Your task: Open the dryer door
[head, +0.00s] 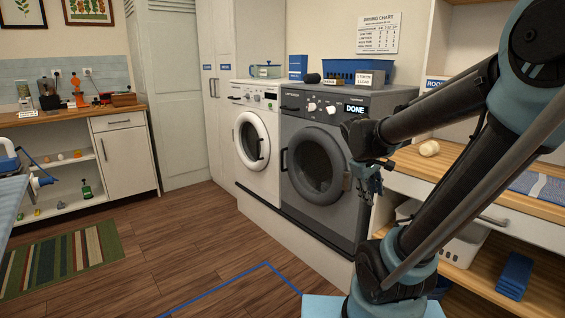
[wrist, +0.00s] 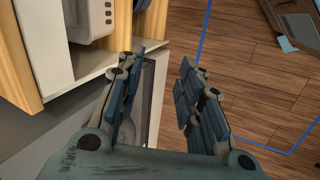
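The dryer (head: 348,236) is the dark grey front-loader, its display reading "DONE". Its round door (head: 316,165) has dark glass and looks shut. My gripper (head: 368,182) is in front of the dryer's right edge, to the right of the door and apart from the handle. In the wrist view my gripper (wrist: 162,64) has its two fingers spread with nothing between them.
A white washer (head: 257,150) stands left of the dryer on the same plinth. A blue basket (head: 357,70) and small boxes are on the dryer's top. A wooden shelf unit (head: 450,185) stands close on the right. The wooden floor (head: 185,240) in front is clear, with blue tape lines.

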